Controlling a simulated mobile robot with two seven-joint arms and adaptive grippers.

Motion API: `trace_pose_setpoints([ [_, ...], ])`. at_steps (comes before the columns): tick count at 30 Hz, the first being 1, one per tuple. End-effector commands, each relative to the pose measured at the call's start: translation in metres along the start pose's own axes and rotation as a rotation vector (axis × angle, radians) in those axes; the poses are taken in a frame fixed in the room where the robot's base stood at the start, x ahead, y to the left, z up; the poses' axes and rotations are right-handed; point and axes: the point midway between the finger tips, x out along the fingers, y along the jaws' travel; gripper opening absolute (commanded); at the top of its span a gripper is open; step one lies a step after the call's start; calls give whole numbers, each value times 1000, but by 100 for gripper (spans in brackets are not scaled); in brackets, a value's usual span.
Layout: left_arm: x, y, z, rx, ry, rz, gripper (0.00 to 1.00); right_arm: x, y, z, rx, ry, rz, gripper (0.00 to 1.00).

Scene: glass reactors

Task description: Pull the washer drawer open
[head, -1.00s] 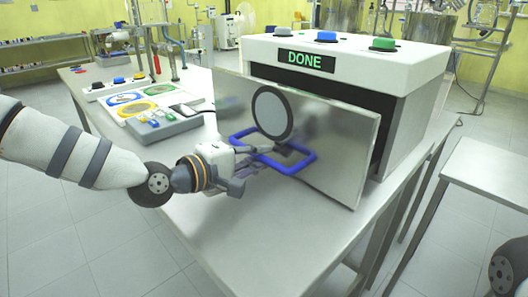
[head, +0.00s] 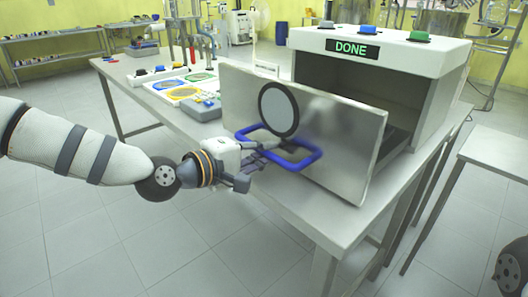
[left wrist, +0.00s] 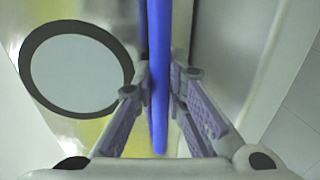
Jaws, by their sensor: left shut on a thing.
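The washer (head: 385,55) is a white box with a DONE display, standing on the metal table. Its drawer front (head: 345,130) is a shiny metal panel with a round grey window (head: 278,108) and a blue loop handle (head: 312,157). The panel stands out from the washer body, with a dark opening behind it. My left gripper (head: 262,155) is shut on the blue handle. In the left wrist view the blue bar (left wrist: 158,80) runs between the two fingers. The inside of the drawer is mostly hidden by the panel. My right gripper is not in view.
The metal table (head: 310,215) carries the washer, and a tray with coloured rings (head: 185,90) sits behind the panel to the left. A second table (head: 500,150) stands at the right. The floor in front is clear.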

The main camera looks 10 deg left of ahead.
Motion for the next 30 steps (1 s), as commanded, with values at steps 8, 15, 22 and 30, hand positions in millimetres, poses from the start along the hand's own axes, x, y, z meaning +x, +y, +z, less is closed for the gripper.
trace_pose_setpoints([
  [8,0,1,-1,1,2,3,0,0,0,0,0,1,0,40],
  [15,0,1,0,1,1,2,33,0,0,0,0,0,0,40],
  [22,-4,1,-1,0,2,1,33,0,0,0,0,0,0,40],
  [30,-71,3,-2,-4,6,7,33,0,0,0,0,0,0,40],
])
